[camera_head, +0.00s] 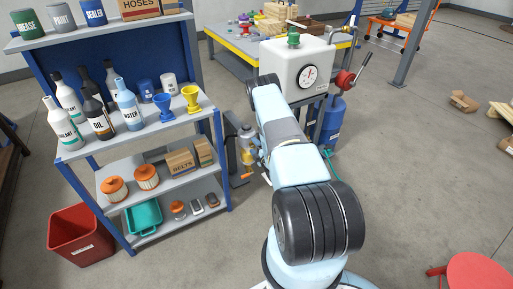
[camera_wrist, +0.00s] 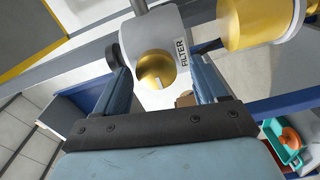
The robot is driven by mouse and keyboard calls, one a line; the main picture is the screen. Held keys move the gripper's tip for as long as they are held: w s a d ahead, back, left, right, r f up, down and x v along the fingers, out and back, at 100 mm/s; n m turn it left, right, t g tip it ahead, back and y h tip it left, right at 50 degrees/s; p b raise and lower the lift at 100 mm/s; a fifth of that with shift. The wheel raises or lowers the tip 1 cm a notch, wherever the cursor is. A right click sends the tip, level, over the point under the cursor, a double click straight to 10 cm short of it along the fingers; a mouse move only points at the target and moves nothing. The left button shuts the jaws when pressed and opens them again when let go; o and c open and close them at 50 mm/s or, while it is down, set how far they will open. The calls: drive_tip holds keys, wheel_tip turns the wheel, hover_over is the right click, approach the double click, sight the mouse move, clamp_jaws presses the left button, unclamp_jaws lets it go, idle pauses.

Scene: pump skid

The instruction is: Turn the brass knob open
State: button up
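The brass knob (camera_wrist: 150,70) is a round, gold-coloured knob on the front of a white housing labelled FILTER (camera_wrist: 184,50) in the wrist view. A pale mark shows near its lower edge. My gripper (camera_wrist: 156,58) is open, with one blue finger on each side of the knob. Gaps show between the knob and both fingers; whether the fingertips touch the housing is unclear. A yellow filter bowl (camera_wrist: 262,22) is beside the housing. In the head view, the filter unit (camera_head: 246,150) is small beside my arm, and my fingers and the knob cannot be made out there.
A blue-framed shelf (camera_head: 150,140) with bottles, funnels and boxes stands left of the filter. A red bin (camera_head: 80,235) is on the floor at left. Floor at right is mostly clear.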

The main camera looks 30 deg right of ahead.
drive_tip(key=s, duration=1.3)
drive_tip(key=shift+s+d, duration=0.25)
drive_tip(key=shift+s, duration=0.1)
drive_tip(key=shift+w, duration=0.1)
